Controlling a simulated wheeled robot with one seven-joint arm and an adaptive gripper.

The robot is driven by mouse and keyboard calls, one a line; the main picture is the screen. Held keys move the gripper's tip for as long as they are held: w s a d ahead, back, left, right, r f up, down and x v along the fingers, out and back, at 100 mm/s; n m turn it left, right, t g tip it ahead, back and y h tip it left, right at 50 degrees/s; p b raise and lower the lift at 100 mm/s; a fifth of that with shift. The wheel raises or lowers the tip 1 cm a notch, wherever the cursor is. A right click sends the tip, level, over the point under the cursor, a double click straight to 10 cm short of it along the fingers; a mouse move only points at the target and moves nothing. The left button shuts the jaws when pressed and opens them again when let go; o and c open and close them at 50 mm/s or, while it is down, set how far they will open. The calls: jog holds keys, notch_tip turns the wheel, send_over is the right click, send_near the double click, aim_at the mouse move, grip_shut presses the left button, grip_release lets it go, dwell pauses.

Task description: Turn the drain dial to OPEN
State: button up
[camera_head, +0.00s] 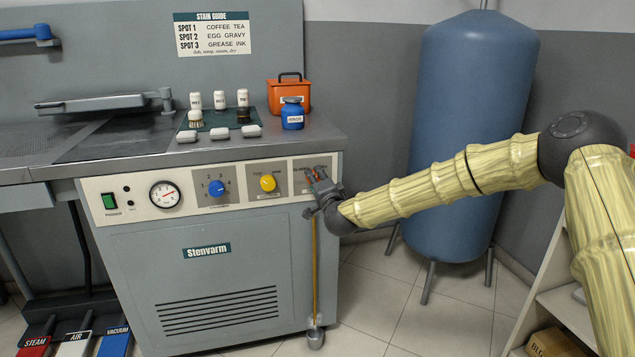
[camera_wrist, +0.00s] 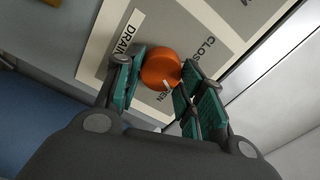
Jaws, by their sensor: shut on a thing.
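The drain dial is an orange round knob (camera_wrist: 161,68) on a grey and cream panel, beside a DRAIN label (camera_wrist: 127,36). A CLOSED label, partly hidden, and the end of an OPEN label show beside the knob in the wrist view. A small white mark on the knob lies towards the OPEN lettering. My gripper (camera_wrist: 155,88) has its two teal-padded fingers on either side of the knob, shut on it. In the head view my gripper (camera_head: 318,184) is at the right end of the machine's panel and largely covers the dial.
The panel also holds a yellow knob (camera_head: 268,183), a blue knob (camera_head: 216,187), a gauge (camera_head: 165,194) and a green switch (camera_head: 110,202). Bottles and an orange box (camera_head: 289,95) stand on the counter above. A blue tank (camera_head: 465,130) stands behind my arm.

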jog(key=shift+d+m+b, duration=0.15)
jog(key=shift+m+b, duration=0.2)
jog(key=shift+m, duration=1.35)
jog(key=o, duration=1)
jog(key=v, duration=1.2)
jog(key=shift+f, duration=0.1)
